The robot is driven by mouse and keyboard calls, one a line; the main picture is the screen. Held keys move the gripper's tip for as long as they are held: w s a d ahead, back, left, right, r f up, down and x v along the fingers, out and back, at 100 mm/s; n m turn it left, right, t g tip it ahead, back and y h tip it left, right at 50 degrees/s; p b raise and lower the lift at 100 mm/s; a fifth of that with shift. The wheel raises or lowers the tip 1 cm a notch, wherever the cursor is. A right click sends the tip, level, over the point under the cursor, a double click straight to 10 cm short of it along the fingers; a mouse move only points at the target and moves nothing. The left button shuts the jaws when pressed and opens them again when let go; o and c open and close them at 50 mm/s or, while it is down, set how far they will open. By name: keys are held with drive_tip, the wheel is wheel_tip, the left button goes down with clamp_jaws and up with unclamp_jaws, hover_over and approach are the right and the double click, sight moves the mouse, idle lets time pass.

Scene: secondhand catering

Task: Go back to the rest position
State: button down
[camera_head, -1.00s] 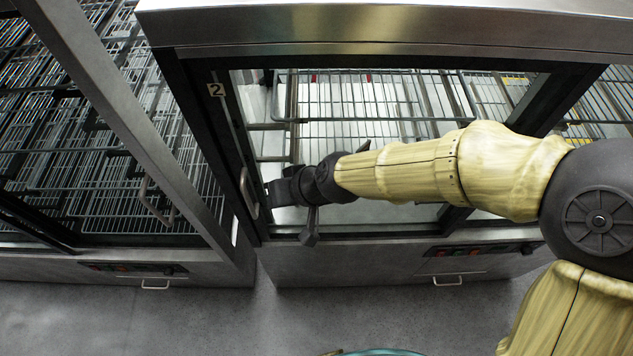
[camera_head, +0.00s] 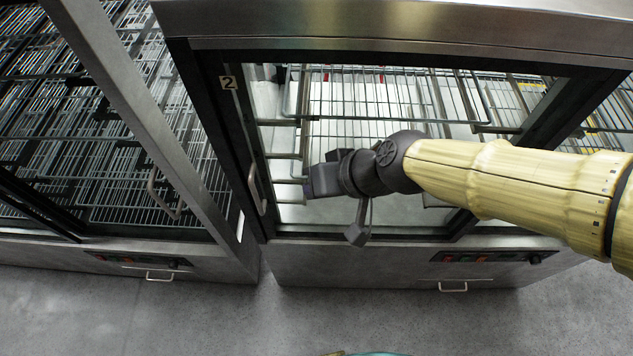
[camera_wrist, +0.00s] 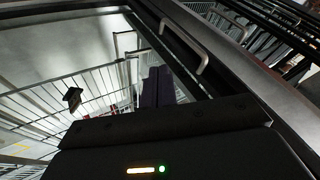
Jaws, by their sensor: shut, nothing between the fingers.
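My gripper (camera_head: 308,187) is at the end of my yellow arm, in front of the glass door of the cabinet (camera_head: 400,24) marked 2. It points left, toward the door's metal handle (camera_head: 257,190), with a gap between them. In the wrist view the dark fingers (camera_wrist: 158,86) stand together with nothing between them. The handle (camera_wrist: 186,42) shows beyond them, at the top. My forearm hides part of the door and the racks behind it.
A second cabinet with wire racks (camera_head: 120,150) and its own handle (camera_head: 160,195) stands on the left. Control panels with drawer pulls (camera_head: 453,287) run low along both fronts. The grey floor (camera_head: 230,320) in front is clear, except for a teal thing cut off at the bottom edge.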

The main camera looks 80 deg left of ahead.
idle(0.4)
drive_tip(key=w+d+f+m+t, duration=0.1)
drive_tip(key=w+d+m+t, duration=0.15)
drive_tip(key=w+d, duration=0.55)
drive_tip(key=w+d+f+m+t+h+p, duration=0.15)
drive_tip(key=w+d+m, duration=0.3)
drive_tip(key=w, duration=0.75)
drive_tip(key=w+d+f+m+t, duration=0.1)
drive_tip(key=w+d+m+t, duration=0.1)
drive_tip(key=w+d, duration=0.6)
drive_tip(key=w+d+m+h, duration=0.1)
drive_tip(key=w+d+m, duration=0.1)
drive_tip(key=d, duration=0.7)
drive_tip(key=w+d+r+m+t+h, duration=0.1)
drive_tip(key=d+m, duration=0.3)
drive_tip(key=d, duration=0.5)
drive_tip(key=w+d+m+t+h, duration=0.1)
drive_tip(key=w+d+m, duration=0.2)
drive_tip(key=d, duration=0.6)
drive_tip(key=shift+d+r+m+p, duration=0.2)
drive_tip(key=shift+r+m+p, duration=0.05)
drive_tip(key=shift+m+p, duration=0.15)
drive_tip(key=shift+w+a, duration=0.1)
